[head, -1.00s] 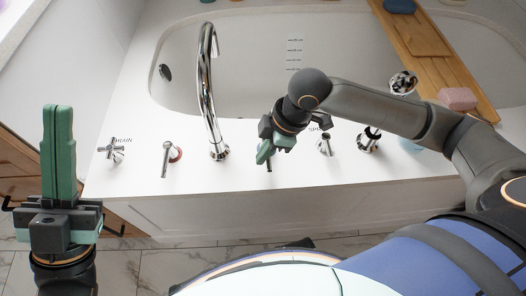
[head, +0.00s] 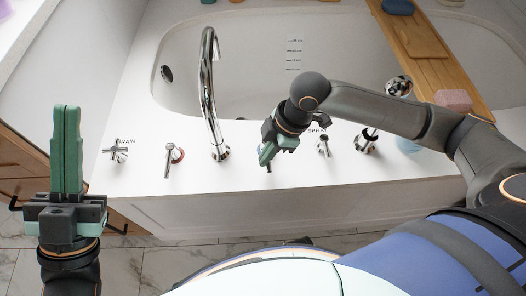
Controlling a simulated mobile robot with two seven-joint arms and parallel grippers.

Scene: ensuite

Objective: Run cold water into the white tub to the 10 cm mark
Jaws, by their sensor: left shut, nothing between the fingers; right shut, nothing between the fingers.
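The white tub (head: 240,70) lies beyond its white front deck, with dark level marks (head: 293,55) on its far inner wall. I cannot make out water in it. A tall chrome spout (head: 208,90) curves over the tub. On the deck stand a cross handle (head: 117,151) labelled DRAIN, a lever with a red ring (head: 172,155), and a lever (head: 323,146) near the SPRAY label. My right gripper (head: 265,158) is shut and empty at another handle (head: 268,168), mostly hidden beneath it; contact is unclear. My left gripper (head: 66,110) is shut, upright and empty, left of the deck.
A wooden board (head: 420,45) spans the tub at right, bearing a pink block (head: 454,99). A chrome hand shower (head: 398,86) stands behind my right forearm. Wooden cabinetry (head: 30,165) is at left.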

